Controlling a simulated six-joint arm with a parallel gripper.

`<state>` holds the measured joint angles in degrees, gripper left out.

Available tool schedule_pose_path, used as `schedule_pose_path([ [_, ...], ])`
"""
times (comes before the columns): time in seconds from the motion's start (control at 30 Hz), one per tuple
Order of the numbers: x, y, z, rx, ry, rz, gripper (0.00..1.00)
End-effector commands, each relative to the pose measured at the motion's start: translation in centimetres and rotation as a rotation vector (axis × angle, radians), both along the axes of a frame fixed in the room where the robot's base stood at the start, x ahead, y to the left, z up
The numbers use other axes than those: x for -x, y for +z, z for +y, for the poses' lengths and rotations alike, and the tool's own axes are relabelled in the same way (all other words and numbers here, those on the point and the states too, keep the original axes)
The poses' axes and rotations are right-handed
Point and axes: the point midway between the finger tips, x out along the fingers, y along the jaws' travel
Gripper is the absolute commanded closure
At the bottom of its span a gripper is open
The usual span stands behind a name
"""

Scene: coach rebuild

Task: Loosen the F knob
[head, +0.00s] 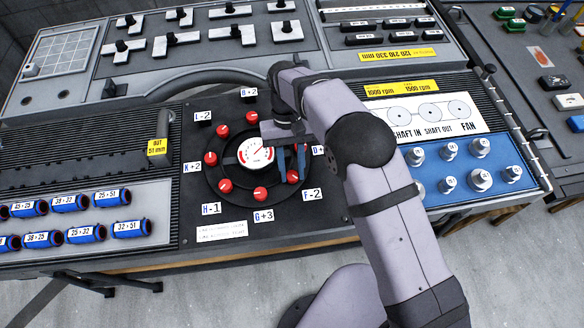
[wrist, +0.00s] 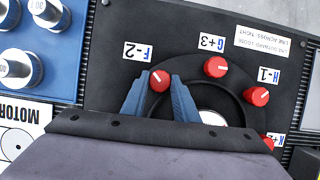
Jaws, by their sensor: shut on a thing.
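The F knob (wrist: 159,80) is a red round knob with a white line, in front of the F-2 label (wrist: 138,51) on a black ring. It also shows in the head view (head: 292,178), partly covered by the fingers. My gripper (wrist: 159,88) has its two blue fingers on either side of the F knob, closed on it. In the head view my gripper (head: 291,168) points down at the lower right of the ring. The way the knob's line points is hard to read at this size.
Other red knobs stand around the ring, among them the G knob (wrist: 215,66) and the H knob (wrist: 257,96). A white dial (head: 256,153) sits at the ring's middle. A blue panel with silver knobs (head: 480,180) lies to the right, blue cylinders (head: 86,234) to the left.

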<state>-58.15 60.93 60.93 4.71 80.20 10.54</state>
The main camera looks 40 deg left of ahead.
Motion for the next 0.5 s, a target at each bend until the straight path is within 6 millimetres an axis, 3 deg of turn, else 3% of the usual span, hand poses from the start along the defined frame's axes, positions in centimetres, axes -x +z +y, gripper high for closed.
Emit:
schedule_pose_path([
  [0.2, -0.02, 0.03, 0.04, -0.002, 0.002, -0.001, 0.95],
  [0.23, -0.02, 0.03, 0.05, -0.002, 0.002, -0.001, 0.68],
  [0.3, -0.01, 0.03, 0.04, -0.001, 0.001, 0.0, 0.55],
  [0.5, 0.0, 0.01, 0.02, -0.001, 0.0, -0.001, 0.55],
])
